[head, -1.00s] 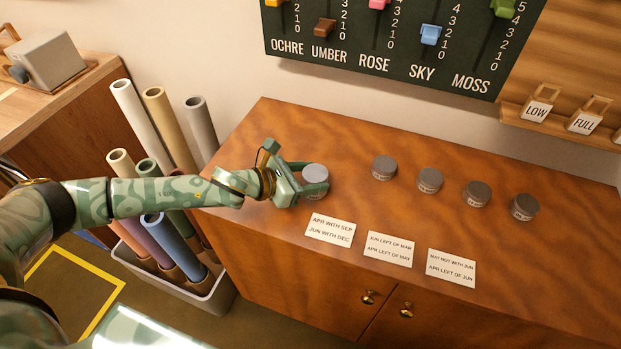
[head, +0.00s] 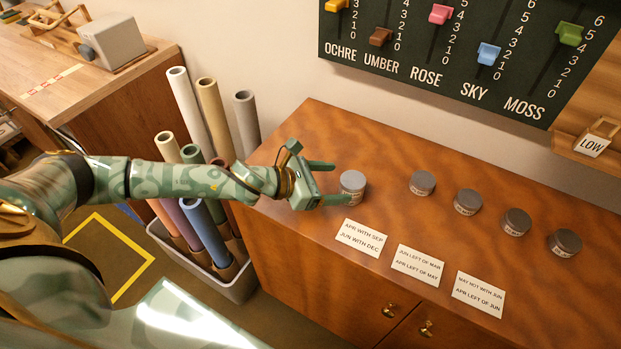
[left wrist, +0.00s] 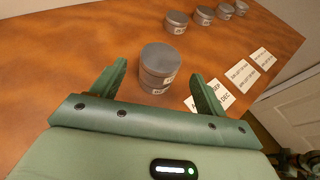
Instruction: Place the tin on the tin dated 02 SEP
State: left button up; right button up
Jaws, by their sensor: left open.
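Two grey tins seem to stand one on the other as an upright stack (head: 352,188) at the left of the cabinet top. The stack also shows in the left wrist view (left wrist: 159,66), with a label on each level; the dates are too small to read. My left gripper (head: 337,182) is open just left of the stack, fingers pointing at it, nothing held. Four-like spaced single tins stand in a row to the right: one tin (head: 422,182), another (head: 468,201), a third (head: 516,221) and the rightmost (head: 565,242). My right gripper is out of view.
Three cards lie along the front edge: the left card (head: 361,237), middle card (head: 417,264) and right card (head: 478,293). A bin (head: 240,287) of paper rolls stands left of the cabinet. A slider board (head: 440,80) hangs behind. The cabinet top (head: 330,135) behind the stack is clear.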

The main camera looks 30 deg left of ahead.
pick_arm(q)
jog(key=v, duration=0.7)
jog(key=shift+s+r, duration=0.2)
jog(key=shift+s, duration=0.05)
